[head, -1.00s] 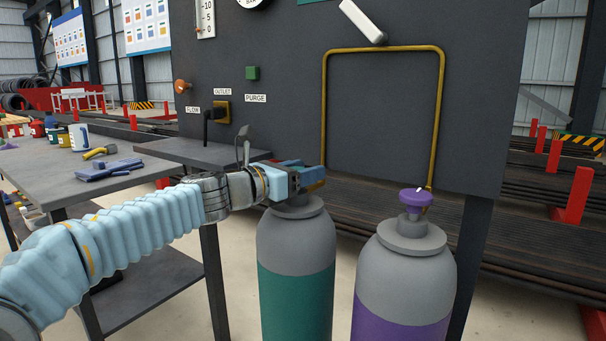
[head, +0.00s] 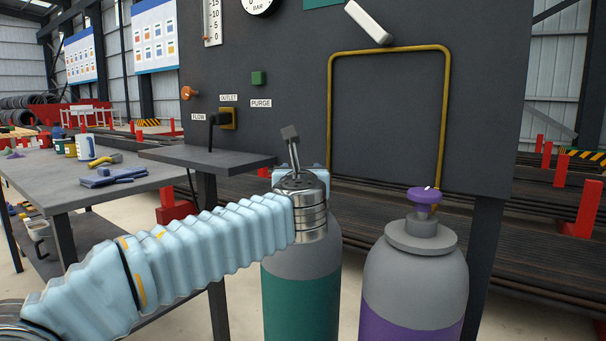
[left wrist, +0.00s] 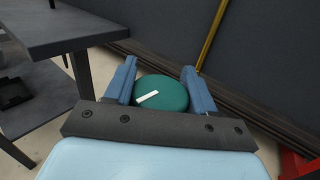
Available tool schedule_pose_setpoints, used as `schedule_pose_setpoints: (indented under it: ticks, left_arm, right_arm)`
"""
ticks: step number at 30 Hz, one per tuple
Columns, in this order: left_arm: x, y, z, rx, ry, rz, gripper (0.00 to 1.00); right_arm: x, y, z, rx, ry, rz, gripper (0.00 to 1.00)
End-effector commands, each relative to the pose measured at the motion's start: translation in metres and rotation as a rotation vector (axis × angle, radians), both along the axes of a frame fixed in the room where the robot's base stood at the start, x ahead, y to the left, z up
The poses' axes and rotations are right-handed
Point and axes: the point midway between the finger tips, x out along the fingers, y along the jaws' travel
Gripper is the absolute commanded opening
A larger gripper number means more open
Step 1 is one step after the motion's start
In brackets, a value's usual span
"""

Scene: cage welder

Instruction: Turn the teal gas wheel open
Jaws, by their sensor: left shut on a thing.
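The teal gas wheel (left wrist: 162,93) is round with a white mark on its top. In the left wrist view it sits between the two blue fingers of my left gripper (left wrist: 160,88), which is shut on it. In the head view my left wrist hides the wheel and the top of the teal gas cylinder (head: 300,305). The blue gripper body (head: 300,180) shows only partly there, behind the wrist. My right gripper is in neither view.
A purple cylinder (head: 415,265) with a purple wheel (head: 424,196) stands close on the right. A dark panel (head: 300,100) with gauges and a brass pipe (head: 329,110) rises behind. A grey workbench (head: 60,182) with tools stands on the left, and a grey shelf (head: 205,160) juts from the panel.

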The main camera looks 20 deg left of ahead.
Motion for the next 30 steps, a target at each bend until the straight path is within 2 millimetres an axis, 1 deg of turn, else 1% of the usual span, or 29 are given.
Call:
schedule_pose_setpoints:
  ticks: [6, 12, 27, 28, 30]
  left_arm:
    - [-0.0002, 0.0005, 0.0008, 0.002, 0.001, 0.111, 0.24]
    - [-0.0008, 0.0021, 0.0001, -0.001, 0.002, 0.168, 0.24]
    - [-0.0009, 0.0034, -0.0005, 0.000, 0.001, 0.189, 0.24]
    - [-0.0009, 0.0034, -0.0005, 0.000, 0.001, 0.189, 0.56]
    - [-0.0009, 0.0034, -0.0005, 0.000, 0.001, 0.189, 0.67]
  right_arm:
    - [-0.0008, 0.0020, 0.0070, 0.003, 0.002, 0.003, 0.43]
    - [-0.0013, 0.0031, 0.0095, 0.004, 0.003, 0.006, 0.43]
    - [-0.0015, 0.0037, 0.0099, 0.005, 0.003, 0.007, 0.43]
    - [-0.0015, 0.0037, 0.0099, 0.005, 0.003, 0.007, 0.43]
    - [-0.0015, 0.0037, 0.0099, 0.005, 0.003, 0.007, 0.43]
